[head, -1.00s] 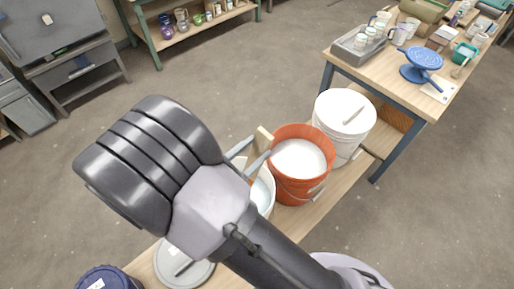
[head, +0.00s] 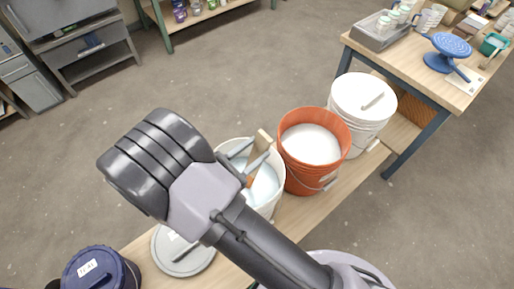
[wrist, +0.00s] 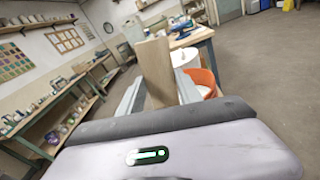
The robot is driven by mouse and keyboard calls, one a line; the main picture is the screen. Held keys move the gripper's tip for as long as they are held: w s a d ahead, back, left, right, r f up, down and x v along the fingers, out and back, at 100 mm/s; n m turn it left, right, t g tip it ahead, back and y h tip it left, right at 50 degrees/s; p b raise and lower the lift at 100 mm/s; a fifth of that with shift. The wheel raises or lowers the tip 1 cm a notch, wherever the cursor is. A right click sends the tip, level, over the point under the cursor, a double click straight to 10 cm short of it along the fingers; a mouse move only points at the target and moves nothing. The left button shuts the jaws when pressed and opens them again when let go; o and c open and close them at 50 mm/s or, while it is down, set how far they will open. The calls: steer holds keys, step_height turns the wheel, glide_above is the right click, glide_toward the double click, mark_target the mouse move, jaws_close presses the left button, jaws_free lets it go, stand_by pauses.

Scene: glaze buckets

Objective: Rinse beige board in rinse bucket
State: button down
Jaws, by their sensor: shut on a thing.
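My gripper (head: 248,161) is shut on the beige board (head: 262,147), a flat wooden piece that stands up between the two grey fingers. The board also shows in the wrist view (wrist: 154,68), rising between the fingers. In the head view it overlaps the open white bucket (head: 276,204), which holds pale, bluish-white liquid (head: 265,185). The board's lower part looks more orange and lies against the bucket's opening in the picture. I cannot tell whether it touches the liquid.
An orange bucket (head: 290,174) of white liquid stands close right of the white bucket. Beyond it is a lidded white bucket (head: 355,125). A grey lid (head: 200,262) and a dark blue lidded bucket (head: 125,275) are at left. A worktable (head: 420,65) stands at upper right.

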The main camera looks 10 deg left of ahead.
mark_target(256, 157)
steer(key=shift+w+a+f+b, duration=0.1)
steer(key=shift+a+f+b, duration=0.1)
steer(key=shift+f+b, duration=0.65)
steer(key=shift+a+f+b, duration=0.2)
steer(key=shift+f+b, duration=0.2)
steer(key=shift+f, duration=0.8)
steer(key=shift+w+a+f+b, duration=0.1)
steer(key=shift+a+f+b, duration=0.1)
steer(key=shift+f+b, duration=0.65)
steer(key=shift+s+f+p, duration=0.1)
steer(key=shift+f+p, duration=0.05)
steer(key=shift+p, duration=0.15)
